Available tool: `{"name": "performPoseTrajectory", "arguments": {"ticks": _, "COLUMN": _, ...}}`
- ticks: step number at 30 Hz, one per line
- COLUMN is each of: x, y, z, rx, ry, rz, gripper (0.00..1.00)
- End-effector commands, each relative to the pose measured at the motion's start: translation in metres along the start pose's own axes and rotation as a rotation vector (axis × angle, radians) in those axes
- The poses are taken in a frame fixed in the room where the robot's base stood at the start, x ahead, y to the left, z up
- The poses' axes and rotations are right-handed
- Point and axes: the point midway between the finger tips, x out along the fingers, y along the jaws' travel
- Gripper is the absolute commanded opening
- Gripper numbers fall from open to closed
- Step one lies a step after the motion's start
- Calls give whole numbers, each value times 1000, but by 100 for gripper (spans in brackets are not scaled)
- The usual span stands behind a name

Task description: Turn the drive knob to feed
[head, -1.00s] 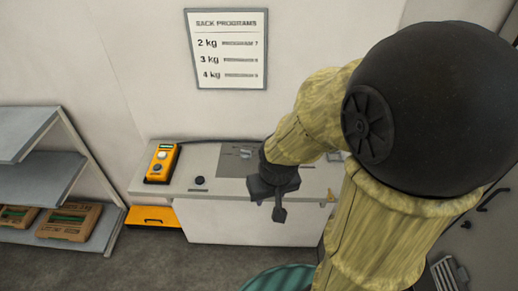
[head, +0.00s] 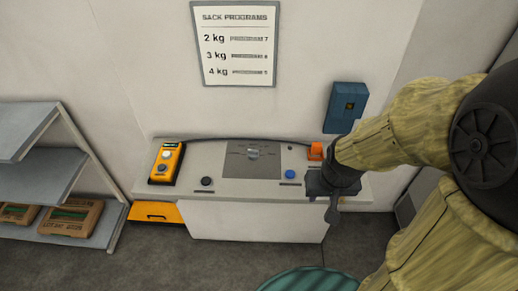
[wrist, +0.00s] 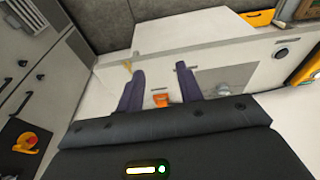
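No readable label tells which control is the drive knob. On the console top (head: 222,192) a grey plate (head: 236,170) carries a pale metallic knob (head: 253,153). A black knob (head: 207,182) is left of it and a blue button (head: 290,174) right of it. An orange block (head: 315,151) stands near the right end; it also shows beyond my fingers in the wrist view (wrist: 160,100). My gripper (head: 333,212) is above the console's right front part. Its two fingers are apart and empty in the wrist view (wrist: 159,72).
An orange control box (head: 166,163) stands at the console's left end. A blue wall box (head: 345,105) hangs behind my arm. Shelves (head: 45,180) stand left; a teal round object (head: 308,281) is below.

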Motion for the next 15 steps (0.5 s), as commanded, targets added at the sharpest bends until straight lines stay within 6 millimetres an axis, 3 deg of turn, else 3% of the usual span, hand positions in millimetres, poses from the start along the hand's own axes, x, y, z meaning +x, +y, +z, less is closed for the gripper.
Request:
{"name": "performPoseTrajectory", "arguments": {"ticks": 5, "x": 0, "y": 0, "z": 0, "rx": 0, "ry": 0, "rz": 0, "gripper": 38}}
{"name": "performPoseTrajectory", "arguments": {"ticks": 8, "x": 0, "y": -1, "z": -3, "rx": -4, "ry": -1, "rz": 0, "gripper": 58}}
{"name": "performPoseTrajectory", "arguments": {"ticks": 11, "x": 0, "y": -4, "z": -14, "rx": -23, "ry": -6, "rz": -2, "gripper": 59}}
{"name": "performPoseTrajectory", "arguments": {"ticks": 15, "x": 1, "y": -14, "z": -51, "rx": -83, "ry": -27, "rz": -7, "gripper": 59}}
